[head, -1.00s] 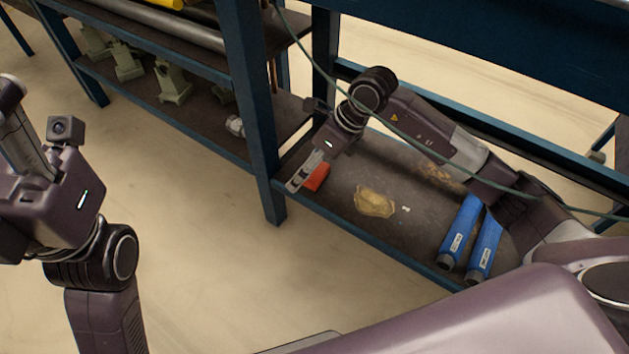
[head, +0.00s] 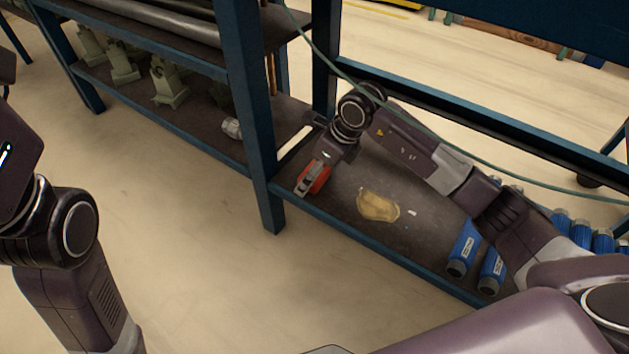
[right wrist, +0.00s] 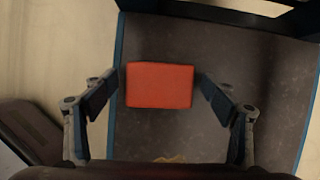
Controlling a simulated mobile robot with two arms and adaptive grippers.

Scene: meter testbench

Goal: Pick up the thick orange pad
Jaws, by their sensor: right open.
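The thick orange pad (head: 319,178) lies on the dark lower shelf (head: 340,218), near the blue post. In the right wrist view the orange pad (right wrist: 159,85) is a plain rectangular block, fully in sight. My right gripper (head: 309,182) is at the pad, and its near finger partly covers it in the head view. In the right wrist view my right gripper (right wrist: 158,88) is open, with one finger on each side of the pad and a gap visible on both sides. My left arm shows at the left edge; its gripper is out of the picture.
A blue post (head: 259,130) stands just left of the pad. A tan cloth-like piece (head: 378,206) lies on the shelf nearby. Blue cylinders (head: 463,250) lie farther right. A green cable (head: 400,112) hangs across in front of my right arm.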

